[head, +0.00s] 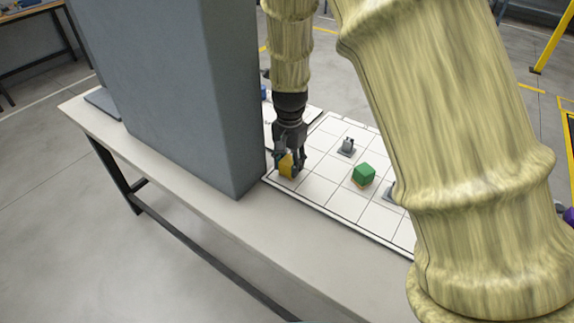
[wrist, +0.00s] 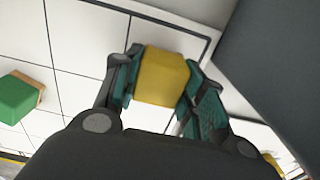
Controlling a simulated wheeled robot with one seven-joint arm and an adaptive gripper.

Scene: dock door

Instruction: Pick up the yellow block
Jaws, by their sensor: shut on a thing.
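The yellow block (wrist: 162,77) sits between the two fingers of my gripper (wrist: 160,85) in the wrist view, with a finger against each side. In the head view the yellow block (head: 286,165) shows at the fingertips of my gripper (head: 290,163), partly hidden by a finger. My gripper is shut on it, over the near left part of the white gridded board (head: 316,188). I cannot tell whether the block touches the board.
A tall grey box (head: 185,90) stands on the table (head: 200,195) just left of my gripper. A green block (head: 363,174) and a small grey object (head: 347,146) stand on the board to the right. A blue thing (head: 264,92) is partly hidden behind my arm.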

